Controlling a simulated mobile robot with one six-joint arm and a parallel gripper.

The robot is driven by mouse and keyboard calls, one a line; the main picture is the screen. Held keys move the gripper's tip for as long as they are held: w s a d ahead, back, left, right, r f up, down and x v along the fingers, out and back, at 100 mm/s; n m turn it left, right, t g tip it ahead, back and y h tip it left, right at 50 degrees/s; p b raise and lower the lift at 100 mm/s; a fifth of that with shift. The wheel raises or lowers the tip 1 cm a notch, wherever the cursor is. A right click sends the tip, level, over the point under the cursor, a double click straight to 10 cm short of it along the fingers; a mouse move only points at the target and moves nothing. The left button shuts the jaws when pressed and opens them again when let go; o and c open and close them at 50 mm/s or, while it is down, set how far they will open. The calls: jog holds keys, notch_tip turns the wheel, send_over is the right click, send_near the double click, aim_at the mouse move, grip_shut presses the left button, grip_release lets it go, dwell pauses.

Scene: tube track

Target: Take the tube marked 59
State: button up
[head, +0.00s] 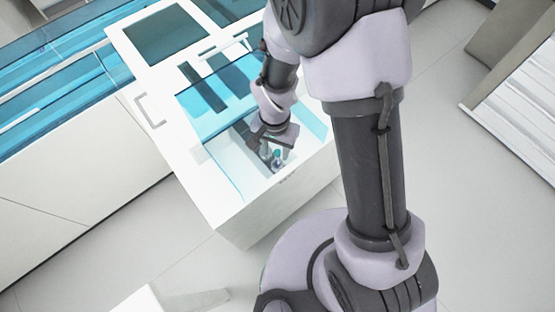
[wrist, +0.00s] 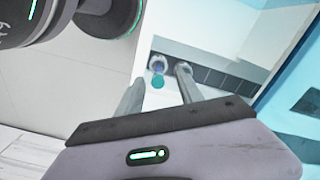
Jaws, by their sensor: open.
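A small tube with a teal and blue end (wrist: 158,80) shows between my gripper's fingers in the wrist view. In the head view its teal end (head: 277,155) shows just under my gripper (head: 270,157), in the near part of the white cabinet. No number can be read on it, so I cannot tell whether it is the one marked 59. My gripper (wrist: 161,75) is open, with one finger on each side of the tube in the picture. I cannot tell whether either finger touches it.
The white cabinet (head: 232,215) has a clear blue-tinted panel (head: 206,112) and dark strips on top. A side handle (head: 149,110) sticks out. White walls stand close around my gripper. A long blue track (head: 35,100) runs at the left. A slatted bench (head: 520,115) stands at the right.

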aim_at(277, 157)
jog(key=f+b, duration=0.1)
jog(key=f, duration=0.2)
jog(key=f+b, duration=0.1)
jog(key=f, duration=0.1)
jog(key=shift+w+d+f+b, duration=0.1)
jog(key=shift+d+f+b, duration=0.1)
jog(key=shift+d+b, duration=0.1)
jog(key=shift+r, duration=0.1)
grip_shut()
jog(key=shift+r, duration=0.1)
notch_tip(277, 157, up, 10)
jog(key=p, duration=0.4)
